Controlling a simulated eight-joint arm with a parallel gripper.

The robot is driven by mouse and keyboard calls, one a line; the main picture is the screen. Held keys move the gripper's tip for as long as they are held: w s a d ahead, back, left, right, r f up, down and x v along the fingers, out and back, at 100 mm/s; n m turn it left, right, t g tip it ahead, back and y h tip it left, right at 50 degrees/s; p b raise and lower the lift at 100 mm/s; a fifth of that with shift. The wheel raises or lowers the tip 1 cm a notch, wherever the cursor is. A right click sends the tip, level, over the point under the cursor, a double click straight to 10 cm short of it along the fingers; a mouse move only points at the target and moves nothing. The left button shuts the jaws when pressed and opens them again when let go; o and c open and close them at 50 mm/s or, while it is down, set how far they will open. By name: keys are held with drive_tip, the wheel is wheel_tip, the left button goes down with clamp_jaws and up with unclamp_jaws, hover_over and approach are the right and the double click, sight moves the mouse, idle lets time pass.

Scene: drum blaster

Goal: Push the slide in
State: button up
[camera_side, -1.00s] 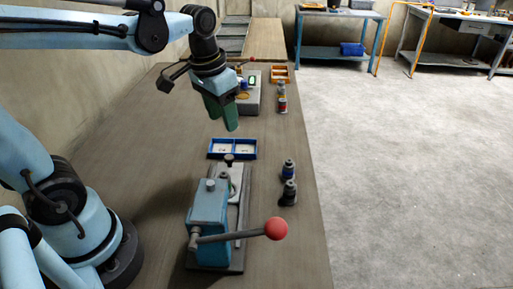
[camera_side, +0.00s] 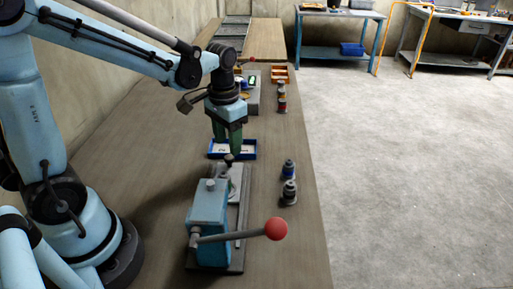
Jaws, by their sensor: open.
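The blue press-like machine (camera_side: 208,220) stands on the table in front, with a lever ending in a red ball (camera_side: 276,228). Its slide (camera_side: 236,180) appears as a grey plate on the rail behind the blue body, with a dark knob (camera_side: 229,160) at its far end. My gripper (camera_side: 229,150) points down with green fingers just above or behind this knob. The gripper is open; I cannot tell whether the fingers touch the knob. The fingers hide part of the blue tray (camera_side: 252,155) behind.
Two small bottles, one with blue (camera_side: 288,170) and one dark (camera_side: 289,193), stand right of the machine. More bottles (camera_side: 281,97), an orange tray (camera_side: 279,75) and a grey device (camera_side: 254,100) are farther back.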

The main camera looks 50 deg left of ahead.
sight(229, 157)
drive_tip(key=shift+f, duration=2.05)
clamp_jaws()
